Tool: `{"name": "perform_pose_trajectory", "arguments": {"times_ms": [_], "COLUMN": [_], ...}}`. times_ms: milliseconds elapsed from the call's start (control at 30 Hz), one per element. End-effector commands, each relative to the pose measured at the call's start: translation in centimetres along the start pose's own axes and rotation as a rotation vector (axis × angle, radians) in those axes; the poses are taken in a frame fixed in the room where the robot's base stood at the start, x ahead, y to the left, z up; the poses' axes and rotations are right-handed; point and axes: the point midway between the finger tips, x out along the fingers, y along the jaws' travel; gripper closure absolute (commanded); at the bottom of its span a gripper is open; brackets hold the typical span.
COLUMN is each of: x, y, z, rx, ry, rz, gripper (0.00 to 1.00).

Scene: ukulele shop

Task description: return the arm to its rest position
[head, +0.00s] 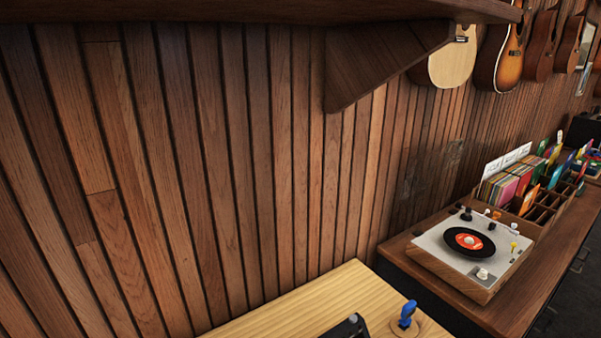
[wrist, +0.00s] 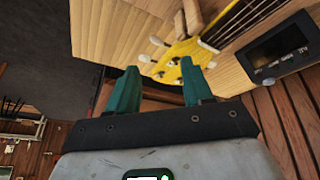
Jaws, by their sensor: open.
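My gripper (wrist: 159,66) shows in the wrist view with its two green fingers apart and nothing held between them. The yellow headstock of a ukulele (wrist: 180,62), with pale tuning pegs, lies beyond the fingertips. I cannot tell the distance between them. The gripper does not show in the head view, and the whole arm's pose cannot be seen.
A light wooden worktop (head: 300,306) bears a blue-handled item (head: 407,314) and a dark object (head: 346,328), partly cut off. A turntable (head: 465,248) stands on a dark cabinet to the right. A wall shelf (head: 390,55) juts out above. A black screened device (wrist: 278,50) shows in the wrist view.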

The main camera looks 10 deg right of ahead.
Motion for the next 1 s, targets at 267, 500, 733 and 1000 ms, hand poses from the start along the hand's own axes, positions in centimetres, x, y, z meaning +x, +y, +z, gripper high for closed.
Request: {"name": "perform_pose_trajectory", "arguments": {"times_ms": [267, 500, 733, 1000], "x": [-1.6, -1.3, -0.4, -0.4], "y": [-3.2, -2.2, 0.6, 0.6], "z": [9.2, 16.8, 21.3, 21.3], "rx": [-0.363, -0.462, -0.456, -0.456], "ry": [0.03, -0.111, -0.266, -0.266], "rz": [-0.203, -0.243, -0.191, -0.191], "gripper": [0.49, 0.49, 0.49, 0.49]}}
